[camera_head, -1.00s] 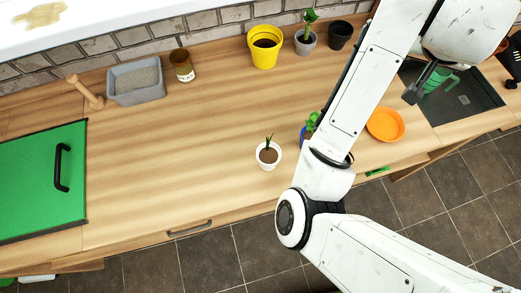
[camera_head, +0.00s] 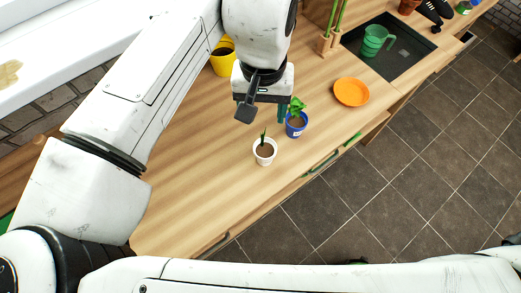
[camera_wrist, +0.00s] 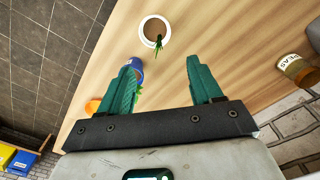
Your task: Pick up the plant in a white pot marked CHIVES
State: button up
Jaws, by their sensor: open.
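A white pot (camera_head: 258,158) with brown soil and a small green plant (camera_head: 263,140) stands upright on the wooden counter (camera_head: 215,180); I cannot read any label on it. In the wrist view the white pot (camera_wrist: 143,37) is beyond the fingertips, near the top centre. My gripper (camera_wrist: 162,64) is open and empty, with its green fingers apart. In the head view my gripper (camera_head: 283,112) is above the counter, behind the white pot and mostly hidden by my wrist. A blue pot (camera_head: 296,131) with a leafy plant stands close to the right of the white pot.
An orange plate (camera_head: 351,92) lies to the right of the pots. A sink (camera_head: 395,62) holds a green cup (camera_head: 373,42). A yellow pot (camera_head: 222,66) stands behind my arm. The counter's front edge is near the pots, with free counter to the left.

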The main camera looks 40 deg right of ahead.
aim_at(263, 131)
notch_tip(263, 131, down, 3)
jog(key=shift+f, duration=0.15)
jog(key=shift+s+a+f+p, duration=0.1)
jog(key=shift+f+p, duration=0.4)
jog(key=shift+f, duration=0.9)
jog(key=shift+s+f+p, duration=0.1)
jog(key=shift+f+p, duration=0.4)
jog(key=shift+f, duration=0.85)
grip_shut()
